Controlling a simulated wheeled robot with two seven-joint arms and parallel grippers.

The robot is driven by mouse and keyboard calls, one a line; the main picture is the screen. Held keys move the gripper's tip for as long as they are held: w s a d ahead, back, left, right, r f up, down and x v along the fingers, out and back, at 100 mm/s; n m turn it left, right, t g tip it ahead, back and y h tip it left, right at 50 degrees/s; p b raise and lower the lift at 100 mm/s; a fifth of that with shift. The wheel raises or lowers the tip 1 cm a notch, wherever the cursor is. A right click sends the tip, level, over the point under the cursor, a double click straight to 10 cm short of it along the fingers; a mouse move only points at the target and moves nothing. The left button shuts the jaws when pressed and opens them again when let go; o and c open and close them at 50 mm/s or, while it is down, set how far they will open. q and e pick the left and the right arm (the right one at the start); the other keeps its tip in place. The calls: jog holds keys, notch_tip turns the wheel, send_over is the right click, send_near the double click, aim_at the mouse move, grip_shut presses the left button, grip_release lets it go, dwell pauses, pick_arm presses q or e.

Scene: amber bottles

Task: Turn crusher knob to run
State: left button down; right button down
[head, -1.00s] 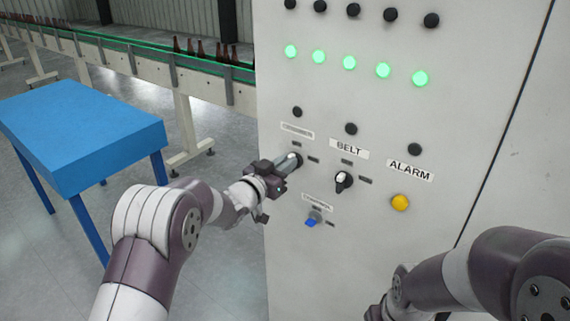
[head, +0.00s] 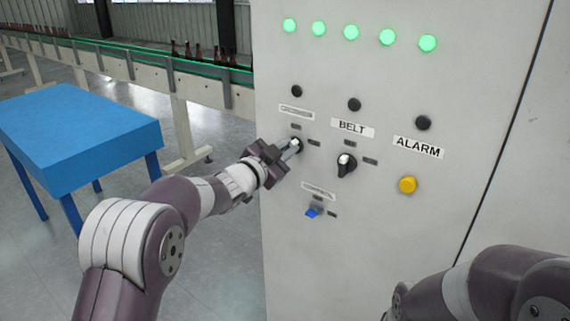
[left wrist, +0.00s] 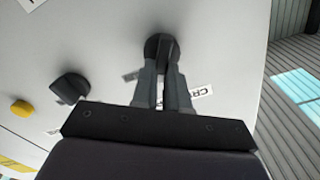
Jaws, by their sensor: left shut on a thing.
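The crusher knob (head: 296,144) is a dark round knob under a small label at the left of the grey control panel. My left gripper (head: 290,149) reaches it from the left, its fingers shut on the knob. In the left wrist view the knob (left wrist: 158,46) sits between the two fingertips (left wrist: 162,70), and the label beside it is partly covered by a finger. My right arm shows at the lower right of the head view, but its gripper fingers are out of sight.
The belt knob (head: 346,165) is just right of the left gripper. A yellow alarm button (head: 407,185) is farther right, and a blue control switch (head: 312,212) is below. A blue table (head: 80,120) stands left, before a conveyor (head: 130,70) with bottles.

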pick_arm(q)
jog(key=shift+s+d+f+m+b, duration=0.1)
jog(key=shift+f+m+b, duration=0.1)
jog(key=shift+m+b, duration=1.2)
jog(key=shift+s+d+f+m+b, duration=0.1)
jog(key=shift+f+m+b, duration=0.05)
jog(key=shift+m+b, duration=1.2)
jog(key=c, duration=1.1)
grip_release()
jog(key=shift+w, duration=0.1)
jog(key=shift+c, duration=0.2)
jog(key=b+v, duration=0.3)
jog(key=v, duration=0.9)
jog(key=shift+s+a, duration=0.2)
jog(key=shift+s, duration=0.1)
